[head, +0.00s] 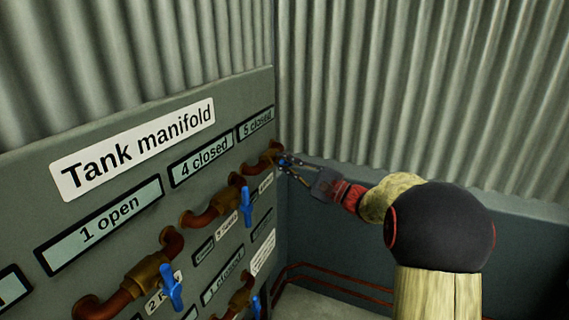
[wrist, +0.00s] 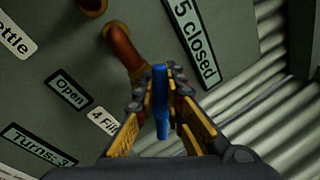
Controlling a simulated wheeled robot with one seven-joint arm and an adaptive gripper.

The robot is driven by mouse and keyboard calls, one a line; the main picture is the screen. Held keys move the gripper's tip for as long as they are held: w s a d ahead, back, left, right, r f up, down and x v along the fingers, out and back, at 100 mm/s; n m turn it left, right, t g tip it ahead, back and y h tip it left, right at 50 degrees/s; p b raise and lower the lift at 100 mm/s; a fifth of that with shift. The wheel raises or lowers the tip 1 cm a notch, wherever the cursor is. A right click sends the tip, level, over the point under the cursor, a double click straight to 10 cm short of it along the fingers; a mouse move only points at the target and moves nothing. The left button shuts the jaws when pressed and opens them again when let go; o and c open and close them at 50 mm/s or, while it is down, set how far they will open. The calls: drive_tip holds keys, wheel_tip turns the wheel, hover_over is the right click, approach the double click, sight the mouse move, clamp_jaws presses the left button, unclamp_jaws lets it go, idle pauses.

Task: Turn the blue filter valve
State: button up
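The blue filter valve handle (wrist: 161,105) stands between my fingers in the wrist view, in front of a copper-brown pipe (wrist: 124,48). A label beside it reads "4 Fil", the rest hidden by a finger. My gripper (wrist: 161,82) is closed in on the handle, with a finger pad against each side near the tips. In the head view my gripper (head: 286,162) is at the far right end of the manifold panel, and only a little blue of the handle shows between the fingers. A display (wrist: 193,40) above the valve reads "5 closed".
The grey panel (head: 115,195) labelled "Tank manifold" carries other blue handles, one (head: 246,206) just left of my gripper and one (head: 171,288) lower left. Another display (head: 200,161) reads "4 closed". A corrugated wall (head: 420,80) stands close behind and right of my gripper.

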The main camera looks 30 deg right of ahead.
drive_tip(key=o, duration=0.5)
drive_tip(key=v, duration=1.2)
drive_tip(key=shift+f, duration=0.1)
drive_tip(key=shift+s, duration=0.1)
drive_tip(key=shift+s+d, duration=0.8)
drive_tip(key=shift+s, duration=0.25)
drive_tip(key=shift+s+d, duration=0.8)
drive_tip(key=shift+s, duration=0.2)
drive_tip(key=shift+s+d, duration=0.85)
drive_tip(key=shift+s, duration=0.2)
